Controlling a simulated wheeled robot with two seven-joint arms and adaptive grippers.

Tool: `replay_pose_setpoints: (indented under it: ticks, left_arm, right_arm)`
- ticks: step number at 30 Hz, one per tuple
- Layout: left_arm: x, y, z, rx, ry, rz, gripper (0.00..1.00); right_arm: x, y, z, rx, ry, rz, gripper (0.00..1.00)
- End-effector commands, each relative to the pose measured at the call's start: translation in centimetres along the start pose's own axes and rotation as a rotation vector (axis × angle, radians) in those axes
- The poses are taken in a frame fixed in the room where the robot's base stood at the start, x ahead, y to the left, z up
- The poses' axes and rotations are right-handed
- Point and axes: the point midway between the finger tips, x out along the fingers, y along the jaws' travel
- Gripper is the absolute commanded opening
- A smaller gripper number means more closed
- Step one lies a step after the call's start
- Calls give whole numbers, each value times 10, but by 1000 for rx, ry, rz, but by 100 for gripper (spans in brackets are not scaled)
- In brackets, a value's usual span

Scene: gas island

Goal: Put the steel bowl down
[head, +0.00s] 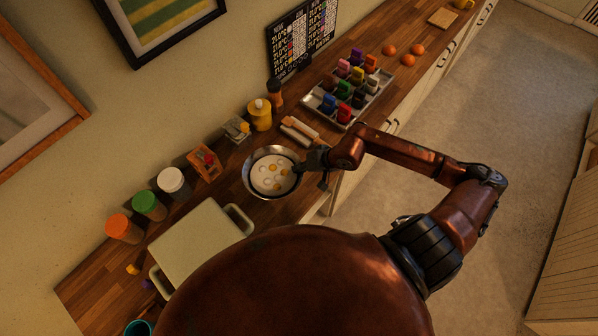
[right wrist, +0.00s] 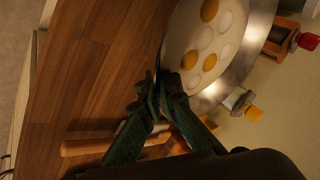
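The steel bowl (head: 250,185) is a round shiny bowl with a pale inside dotted with white and yellow round pieces. It shows over the wooden counter, right of the pale green tray. My right gripper (head: 303,166) reaches it from the right and is at its right rim. In the right wrist view the bowl (right wrist: 262,35) fills the top right, and my right gripper (right wrist: 161,86) has its two fingertips close together on the rim. I cannot tell whether the bowl's underside touches the counter. My left gripper is not in view.
A pale green tray (head: 200,246) lies left of the bowl. Jars with orange (head: 122,228), green (head: 149,205) and white (head: 173,182) lids stand along the wall. A yellow bottle (head: 260,115), a wooden-handled item (head: 300,128) and a grey tray of coloured pieces (head: 325,106) are beyond the bowl.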

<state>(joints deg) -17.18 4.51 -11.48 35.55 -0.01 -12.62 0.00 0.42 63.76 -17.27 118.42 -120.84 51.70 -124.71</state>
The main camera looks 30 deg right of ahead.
Motion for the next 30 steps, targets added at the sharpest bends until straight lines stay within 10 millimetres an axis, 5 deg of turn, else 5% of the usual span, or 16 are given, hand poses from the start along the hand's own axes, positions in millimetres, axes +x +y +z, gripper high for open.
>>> replay_pose_setpoints:
  ticks: [9, 22, 30]
  left_arm:
    - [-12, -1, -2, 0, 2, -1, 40]
    - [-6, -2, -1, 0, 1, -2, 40]
    - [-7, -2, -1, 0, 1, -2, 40]
  right_arm:
    - [27, 16, 7, 3, 1, -4, 0]
    - [32, 20, 9, 0, 1, -2, 0]
    - [31, 21, 9, 1, -1, 1, 19]
